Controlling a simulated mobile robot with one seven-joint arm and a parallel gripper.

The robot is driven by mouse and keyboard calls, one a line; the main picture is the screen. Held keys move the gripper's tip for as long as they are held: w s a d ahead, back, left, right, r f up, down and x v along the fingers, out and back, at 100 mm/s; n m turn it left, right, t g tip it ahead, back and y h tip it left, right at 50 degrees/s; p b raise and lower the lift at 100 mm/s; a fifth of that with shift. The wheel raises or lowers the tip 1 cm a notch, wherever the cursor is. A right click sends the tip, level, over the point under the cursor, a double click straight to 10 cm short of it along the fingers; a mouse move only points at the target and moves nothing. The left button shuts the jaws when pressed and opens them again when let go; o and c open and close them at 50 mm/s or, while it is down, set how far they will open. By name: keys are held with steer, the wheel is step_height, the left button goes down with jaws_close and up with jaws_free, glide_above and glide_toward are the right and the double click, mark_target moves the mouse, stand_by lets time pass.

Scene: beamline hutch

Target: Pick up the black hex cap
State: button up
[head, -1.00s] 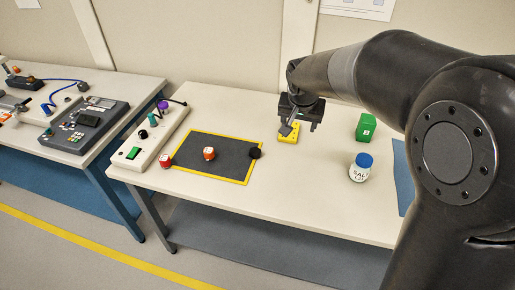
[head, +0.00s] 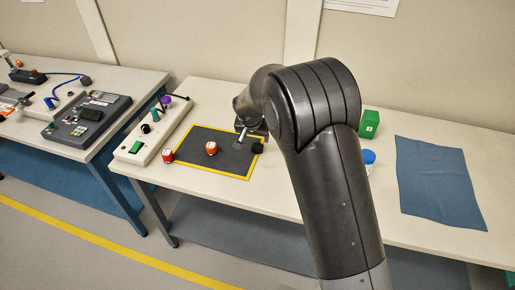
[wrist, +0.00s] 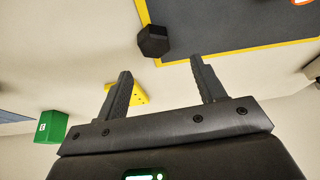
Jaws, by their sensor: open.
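The black hex cap (head: 257,149) sits at the right yellow border of the dark mat (head: 226,167) on the white table. In the wrist view the cap (wrist: 153,41) appears beyond my fingertips, near the mat's corner, with clear space around it. My gripper (head: 249,138) is just behind and above the cap in the head view, and partly hidden by my arm. In the wrist view my gripper (wrist: 161,66) is open, with its two fingers spread and nothing between them.
A yellow block (wrist: 138,95) shows partly behind one finger. A green block (head: 369,123), a blue-lidded jar (head: 369,157) and a blue cloth (head: 437,182) are to the right.

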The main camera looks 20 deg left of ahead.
mark_target(258, 145)
steer(key=f, duration=0.3)
steer(key=w+f, duration=0.1)
steer(key=shift+d+f, duration=0.25)
steer(key=shift+w+f, duration=0.15)
steer(key=shift+f, duration=0.3)
steer(key=shift+c, duration=0.2)
steer(key=c, duration=1)
steer(key=shift+r, duration=0.15)
